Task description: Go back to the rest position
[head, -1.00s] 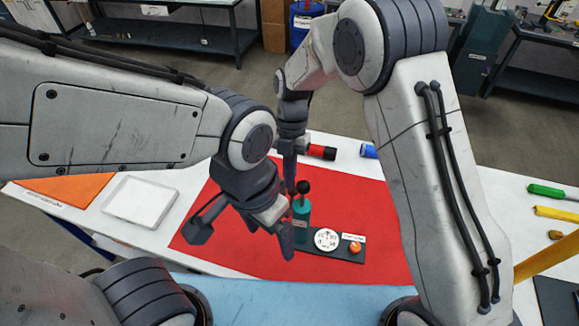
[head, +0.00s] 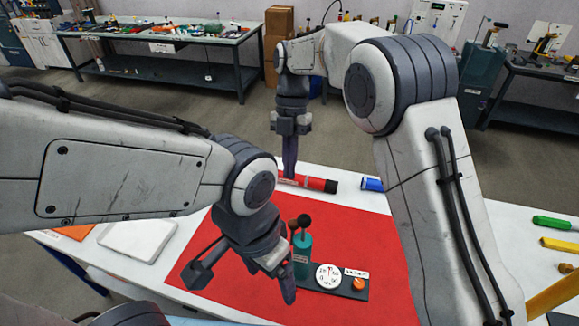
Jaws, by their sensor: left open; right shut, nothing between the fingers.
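My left gripper (head: 240,284) is open, with its fingers spread over the red mat (head: 367,232). Its right finger is beside the green pump (head: 303,255) in the picture; I cannot tell whether they touch. The pump has a dark knob on top and stands by a dark base with a white gauge (head: 328,276) and an orange knob (head: 359,284). My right gripper (head: 289,170) is shut and empty, pointing down near the far edge of the table.
A blue tube (head: 372,184) lies right of the red one. A white tray (head: 137,240) and an orange sheet (head: 75,232) are at the left. Green (head: 553,223) and yellow (head: 560,244) tools lie at the right. Workbenches stand beyond open floor.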

